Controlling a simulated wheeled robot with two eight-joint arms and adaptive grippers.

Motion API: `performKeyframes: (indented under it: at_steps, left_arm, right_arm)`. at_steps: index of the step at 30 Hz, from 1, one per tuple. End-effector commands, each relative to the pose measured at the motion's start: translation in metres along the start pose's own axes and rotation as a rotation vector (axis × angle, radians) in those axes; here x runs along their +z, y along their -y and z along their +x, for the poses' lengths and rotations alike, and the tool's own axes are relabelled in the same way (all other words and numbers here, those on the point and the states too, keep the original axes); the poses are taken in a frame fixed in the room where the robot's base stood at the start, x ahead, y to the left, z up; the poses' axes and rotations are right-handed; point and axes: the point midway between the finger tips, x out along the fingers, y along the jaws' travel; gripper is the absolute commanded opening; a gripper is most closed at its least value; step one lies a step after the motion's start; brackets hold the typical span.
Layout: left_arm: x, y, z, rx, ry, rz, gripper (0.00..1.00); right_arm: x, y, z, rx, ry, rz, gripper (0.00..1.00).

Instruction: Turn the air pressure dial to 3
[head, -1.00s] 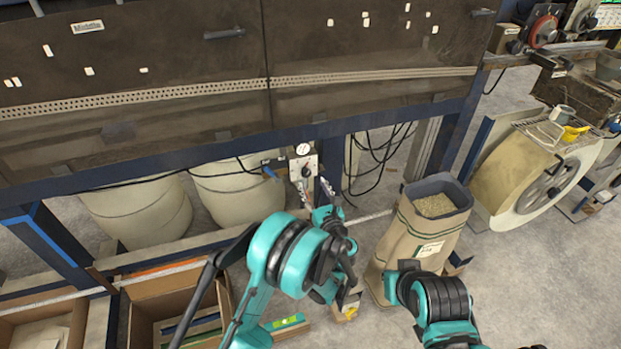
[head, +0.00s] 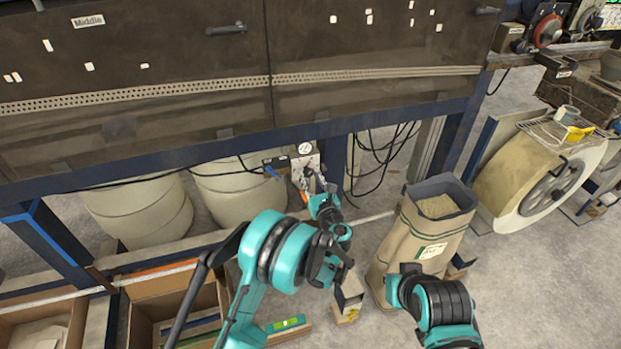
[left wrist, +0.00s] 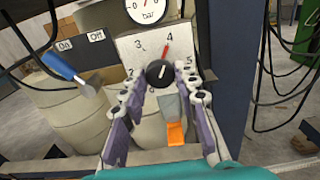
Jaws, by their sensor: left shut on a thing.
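The air pressure dial is a black round knob (left wrist: 158,73) on a pale control panel (left wrist: 128,46), with the numbers 3, 4 and 5 around it. In the head view the gauge (head: 305,149) shows above my left gripper (head: 313,183). My right gripper is out of the picture.
A blue-handled valve (left wrist: 68,70) is left of the panel, beside On and Off labels. A blue frame post (left wrist: 222,70) and hanging black cables are at right. In the head view, an open sack (head: 425,240) stands right of my left arm, with cardboard boxes (head: 205,285) at lower left.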

Motion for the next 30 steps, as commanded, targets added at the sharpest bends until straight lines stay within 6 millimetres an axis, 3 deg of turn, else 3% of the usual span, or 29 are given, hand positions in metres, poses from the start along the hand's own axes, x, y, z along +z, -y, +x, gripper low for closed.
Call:
performKeyframes:
  at_steps: [11, 30]
  left_arm:
    - [-0.0002, 0.0000, 0.0004, 0.001, -0.001, -0.117, 0.01]
    - [-0.0003, 0.0000, 0.0005, 0.001, -0.001, -0.689, 0.01]
  right_arm:
    - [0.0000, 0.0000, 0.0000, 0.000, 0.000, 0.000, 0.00]
    - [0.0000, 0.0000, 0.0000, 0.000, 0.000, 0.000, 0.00]
